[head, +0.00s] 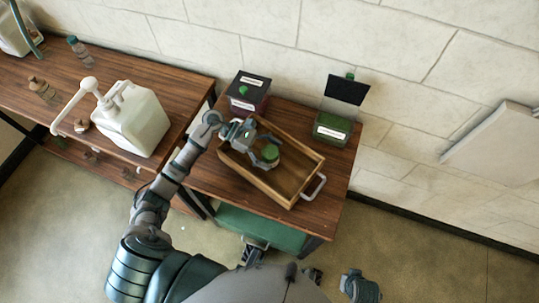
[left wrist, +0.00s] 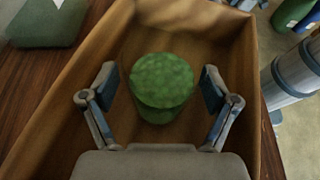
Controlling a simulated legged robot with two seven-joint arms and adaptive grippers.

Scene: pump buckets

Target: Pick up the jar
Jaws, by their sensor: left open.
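The jar (left wrist: 162,80) is a short round green container with a mottled green lid. It stands upright inside a wooden tray (left wrist: 75,95). In the head view the jar's green top (head: 270,153) shows in the tray (head: 250,172), partly hidden by my gripper. My left gripper (head: 262,155) is over the tray at the jar. In the left wrist view the fingers of my left gripper (left wrist: 160,92) are open, one on each side of the jar, with a gap on both sides.
The tray's walls surround the jar, and a metal handle (head: 314,187) is at its right end. A dark box (head: 248,92) and a green container with a raised black lid (head: 333,128) stand behind. A white pump jug (head: 132,120) stands on the left table.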

